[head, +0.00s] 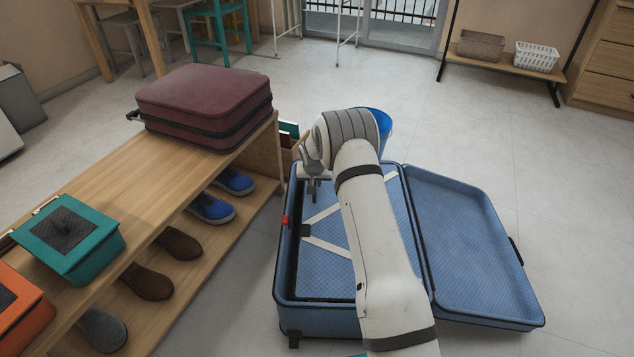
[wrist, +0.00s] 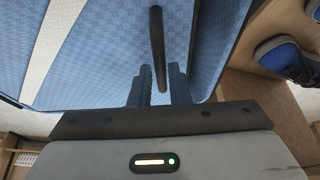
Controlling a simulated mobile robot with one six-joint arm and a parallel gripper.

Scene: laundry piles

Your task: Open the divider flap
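An open blue suitcase lies on the floor, its base half (head: 322,318) on the left and its empty lid (head: 470,245) spread to the right. In the base lies a light blue quilted panel, seemingly the divider flap (head: 330,275), with white straps (head: 326,246) across it. My gripper (head: 316,192) is low over the far left part of the base. In the wrist view, the gripper's dark fingers (wrist: 160,84) stand apart on either side of a thin black bar (wrist: 157,45) over the flap (wrist: 115,55). I see no contact with the bar. My arm hides part of the base.
A wooden bench (head: 190,180) with several shoes below stands close on the left. It carries a maroon suitcase (head: 205,103) and a teal box (head: 72,235). A blue bucket (head: 386,128) stands behind my arm. The floor at right is clear.

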